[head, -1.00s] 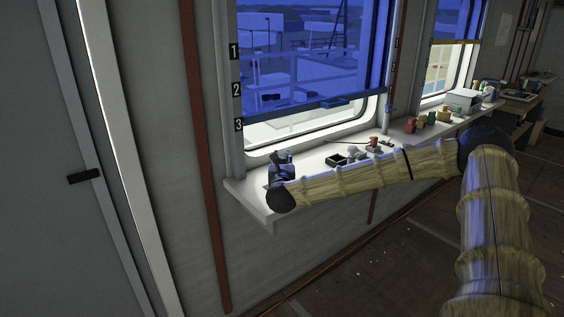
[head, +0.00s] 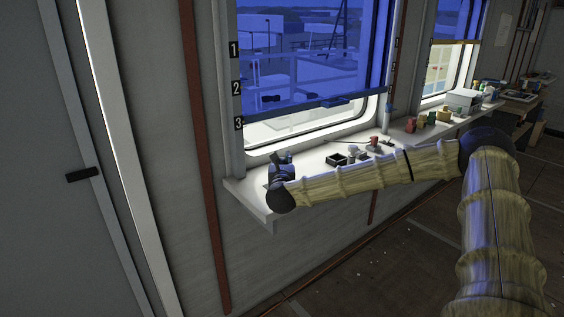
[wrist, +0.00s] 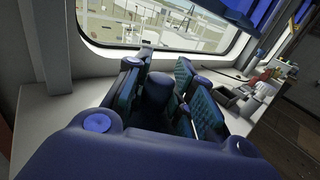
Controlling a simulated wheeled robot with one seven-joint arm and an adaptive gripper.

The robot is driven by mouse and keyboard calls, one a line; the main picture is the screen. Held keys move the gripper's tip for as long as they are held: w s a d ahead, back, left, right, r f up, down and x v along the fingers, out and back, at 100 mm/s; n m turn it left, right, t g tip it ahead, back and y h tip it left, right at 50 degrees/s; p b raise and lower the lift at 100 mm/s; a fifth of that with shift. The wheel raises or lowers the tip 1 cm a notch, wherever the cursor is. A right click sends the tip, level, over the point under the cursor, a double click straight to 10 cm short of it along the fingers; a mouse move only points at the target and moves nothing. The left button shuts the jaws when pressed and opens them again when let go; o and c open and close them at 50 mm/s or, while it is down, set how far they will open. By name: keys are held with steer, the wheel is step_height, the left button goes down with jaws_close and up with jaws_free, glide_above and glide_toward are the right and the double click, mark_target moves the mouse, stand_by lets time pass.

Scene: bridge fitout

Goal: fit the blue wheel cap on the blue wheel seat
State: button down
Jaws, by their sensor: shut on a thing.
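My gripper (head: 280,160) is at the near left end of the white window ledge, low over it or close to its surface. In the wrist view my gripper (wrist: 160,75) has its teal-padded fingers closed around a dark blue rounded piece (wrist: 158,88). This looks like the blue wheel cap, but its far side and lower part are hidden. I cannot pick out the blue wheel seat with certainty; my gripper hides part of the ledge. A small grey piece (wrist: 146,50) shows just past the fingertips in the wrist view.
The white ledge (head: 250,187) runs under the windows. A black open box (head: 335,160), small grey pieces and a red piece (head: 374,140) stand to the right of my gripper. Coloured blocks (head: 418,121) and a white box (head: 463,99) are farther along. The window frame borders the back.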

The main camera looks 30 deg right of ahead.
steer(key=shift+f+b, duration=1.15)
steer(key=shift+b, duration=0.05)
stand_by(0.5)
steer(key=c, duration=1.1)
jaws_free()
steer(key=shift+c, duration=0.2)
steer(key=v, duration=1.2)
